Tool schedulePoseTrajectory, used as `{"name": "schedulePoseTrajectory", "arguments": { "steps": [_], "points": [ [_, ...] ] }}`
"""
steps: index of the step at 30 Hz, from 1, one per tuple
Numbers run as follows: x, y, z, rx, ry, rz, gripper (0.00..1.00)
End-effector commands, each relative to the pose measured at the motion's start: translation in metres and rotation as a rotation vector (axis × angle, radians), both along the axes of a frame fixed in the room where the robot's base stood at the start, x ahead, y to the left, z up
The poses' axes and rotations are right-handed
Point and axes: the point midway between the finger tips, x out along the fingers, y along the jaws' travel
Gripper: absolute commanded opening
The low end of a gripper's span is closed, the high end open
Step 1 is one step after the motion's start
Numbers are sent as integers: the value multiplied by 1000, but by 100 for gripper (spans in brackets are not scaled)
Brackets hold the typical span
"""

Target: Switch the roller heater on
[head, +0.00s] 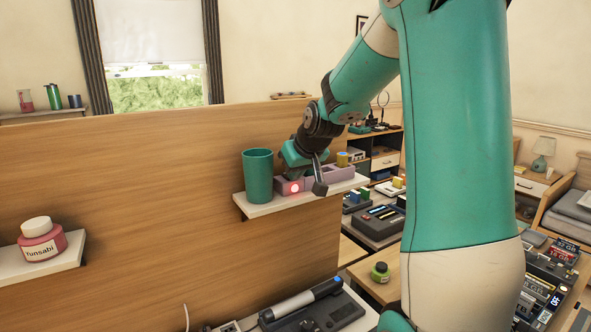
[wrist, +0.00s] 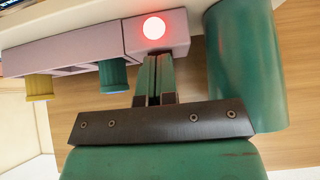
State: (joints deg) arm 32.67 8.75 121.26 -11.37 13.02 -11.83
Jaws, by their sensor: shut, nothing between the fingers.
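The roller heater (head: 293,187) is a long pinkish-lilac box on a small white wall shelf. Its round end light (head: 294,188) glows red; the heater (wrist: 97,49) and the red light (wrist: 154,28) also show in the wrist view. A yellow roller (wrist: 38,87) and a green roller (wrist: 113,75) sit in the heater. My gripper (wrist: 153,60) is shut and empty, its fingertips right beside the lit end of the heater. I cannot tell whether they touch it. In the head view my gripper hides part of the heater's middle.
A tall green cup (head: 258,177) stands on the same shelf (head: 262,209), close beside the heater's lit end. A pink bottle (head: 42,241) stands on another shelf at left. A wooden panel (head: 150,200) stands behind. Desks with devices (head: 380,222) lie at right.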

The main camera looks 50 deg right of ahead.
Motion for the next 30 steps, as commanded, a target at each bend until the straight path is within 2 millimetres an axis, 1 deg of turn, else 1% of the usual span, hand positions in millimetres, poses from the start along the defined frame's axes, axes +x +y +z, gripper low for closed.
{"name": "schedulePoseTrajectory", "arguments": {
  "steps": [5, 14, 25, 28, 30],
  "points": [
    [0, 0, 3, 0, -1, 0, 0],
    [0, 0, 17, -1, -2, 1, 0],
    [0, 0, 18, -1, -2, 1, 0],
    [0, 1, 28, -1, -3, 2, 0],
    [0, 2, 39, -1, -3, 4, 0]
  ]
}}
